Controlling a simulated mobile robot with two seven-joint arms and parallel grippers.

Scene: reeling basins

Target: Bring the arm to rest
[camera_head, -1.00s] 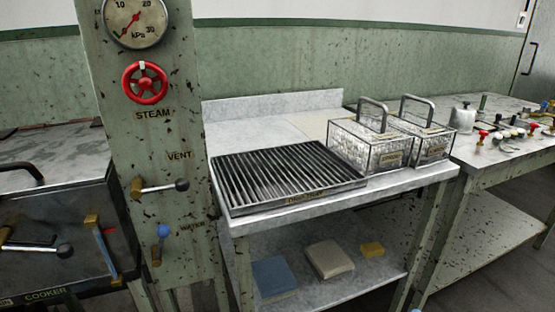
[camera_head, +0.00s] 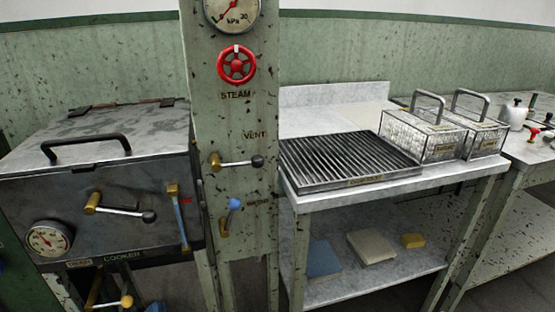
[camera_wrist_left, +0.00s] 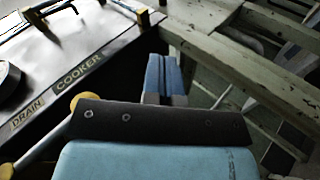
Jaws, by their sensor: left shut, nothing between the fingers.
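My left gripper (camera_wrist_left: 163,72) shows in the left wrist view with its two blue fingers shut together and nothing between them. It is low in front of the cooker, beside a yellow-knobbed drain lever (camera_wrist_left: 86,101), and apart from the cooker front. In the head view only a small blue bit of it (camera_head: 155,307) shows at the bottom edge. The grey cooker (camera_head: 60,195) stands at the left with its lid down. My right gripper is not in view.
A green post (camera_head: 235,130) carries a gauge, a red steam wheel (camera_head: 237,64), a vent lever (camera_head: 236,162) and a blue-handled water lever (camera_head: 232,215). To its right, a table holds a slatted rack (camera_head: 345,160) and two handled glass baskets (camera_head: 422,137). Table legs and beams are near my left gripper.

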